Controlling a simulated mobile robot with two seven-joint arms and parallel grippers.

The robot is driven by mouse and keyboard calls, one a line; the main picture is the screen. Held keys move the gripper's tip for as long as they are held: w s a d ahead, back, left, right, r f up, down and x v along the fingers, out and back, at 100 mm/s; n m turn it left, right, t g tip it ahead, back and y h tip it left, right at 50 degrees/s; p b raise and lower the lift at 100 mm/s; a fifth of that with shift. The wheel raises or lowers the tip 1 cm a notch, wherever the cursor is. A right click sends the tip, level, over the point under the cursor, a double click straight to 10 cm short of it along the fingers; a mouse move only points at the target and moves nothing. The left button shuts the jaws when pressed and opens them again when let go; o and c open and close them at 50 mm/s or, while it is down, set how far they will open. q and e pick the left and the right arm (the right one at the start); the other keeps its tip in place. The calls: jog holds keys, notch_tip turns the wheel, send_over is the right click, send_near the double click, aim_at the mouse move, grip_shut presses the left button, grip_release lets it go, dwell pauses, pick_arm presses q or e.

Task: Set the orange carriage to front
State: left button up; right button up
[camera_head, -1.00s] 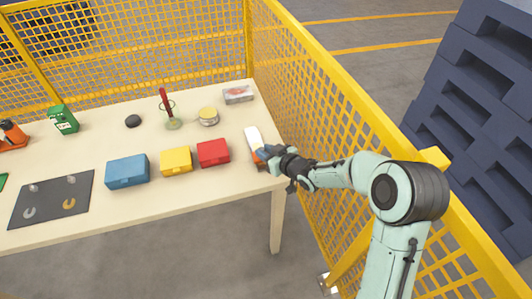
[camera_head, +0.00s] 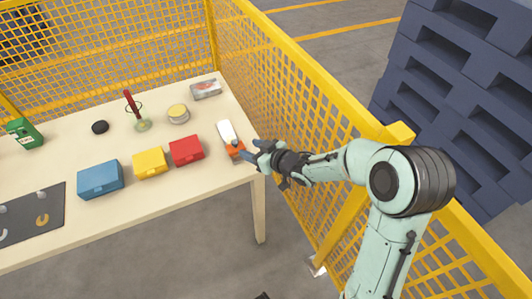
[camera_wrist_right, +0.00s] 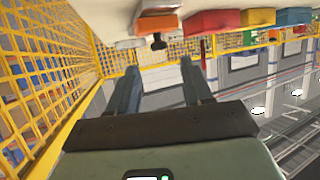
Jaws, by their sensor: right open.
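The orange carriage (camera_head: 235,149) sits on a narrow pale rail (camera_head: 226,131) near the right end of the table. It is toward the rail's near end, with the white stretch of rail beyond it. My right gripper (camera_head: 257,152) is just right of the carriage, at the table's right edge, open and apart from it. In the right wrist view the open fingers (camera_wrist_right: 160,78) have nothing between them. An orange part (camera_wrist_right: 155,5) shows at that view's top edge, with a dark knob (camera_wrist_right: 158,42) below it. My left gripper is not in view.
Red (camera_head: 186,151), yellow (camera_head: 150,163) and blue (camera_head: 99,180) boxes stand left of the rail on the table (camera_head: 180,205). A yellow mesh fence (camera_head: 300,110) runs close along the table's right side, near my arm. Stacked blue pallets (camera_head: 450,80) stand beyond it.

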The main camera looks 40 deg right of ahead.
jog(key=v, duration=0.7)
jog(key=shift+p, duration=0.45)
jog(key=shift+f, duration=0.1)
